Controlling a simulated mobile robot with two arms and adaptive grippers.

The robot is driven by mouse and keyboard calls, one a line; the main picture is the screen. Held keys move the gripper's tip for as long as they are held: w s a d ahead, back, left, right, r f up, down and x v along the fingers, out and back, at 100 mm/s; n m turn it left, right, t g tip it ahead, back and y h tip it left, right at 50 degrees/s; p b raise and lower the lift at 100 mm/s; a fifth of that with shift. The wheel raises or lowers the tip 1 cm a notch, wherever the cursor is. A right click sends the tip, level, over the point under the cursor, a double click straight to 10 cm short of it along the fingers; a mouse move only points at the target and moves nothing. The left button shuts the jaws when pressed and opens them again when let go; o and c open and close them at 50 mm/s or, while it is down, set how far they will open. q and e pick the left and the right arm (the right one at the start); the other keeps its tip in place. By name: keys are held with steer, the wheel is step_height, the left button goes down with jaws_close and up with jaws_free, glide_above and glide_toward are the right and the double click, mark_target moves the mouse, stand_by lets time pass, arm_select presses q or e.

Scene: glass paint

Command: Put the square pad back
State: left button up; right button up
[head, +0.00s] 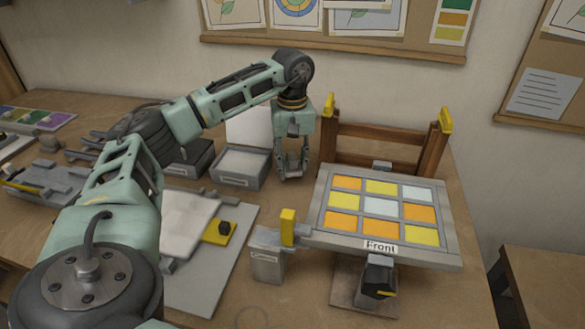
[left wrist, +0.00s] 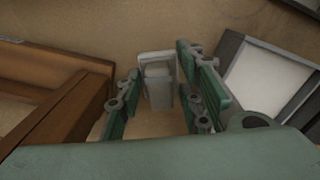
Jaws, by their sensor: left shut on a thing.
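My left gripper (head: 292,172) points down between the open grey box and the wooden rack, its tips low near the table. In the left wrist view, the green fingers (left wrist: 158,103) are shut on a pale grey block-like piece (left wrist: 157,88). It looks like the square pad, but the fingers and viewing angle hide its full shape. I cannot tell whether it touches the table. The open grey box (head: 226,180) with a pale inside stands just left of the gripper. It also shows at the right in the left wrist view (left wrist: 229,50). My right gripper is not in view.
A tilted grey frame (head: 452,247) labelled Front holds yellow, orange and pale panes. The wooden rack (head: 374,131) with yellow ends stands behind it. A small labelled grey container (head: 267,267) stands front left of the frame. A grey board (head: 204,287) carries a pale sheet.

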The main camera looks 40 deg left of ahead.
arm_select(q)
step_height(320, 180, down, 2)
steer(key=shift+s+f, duration=0.1)
steer(key=shift+f, duration=0.1)
steer(key=shift+a+f, duration=0.1)
steer(key=shift+f, duration=0.15)
steer(key=o, duration=1.1)
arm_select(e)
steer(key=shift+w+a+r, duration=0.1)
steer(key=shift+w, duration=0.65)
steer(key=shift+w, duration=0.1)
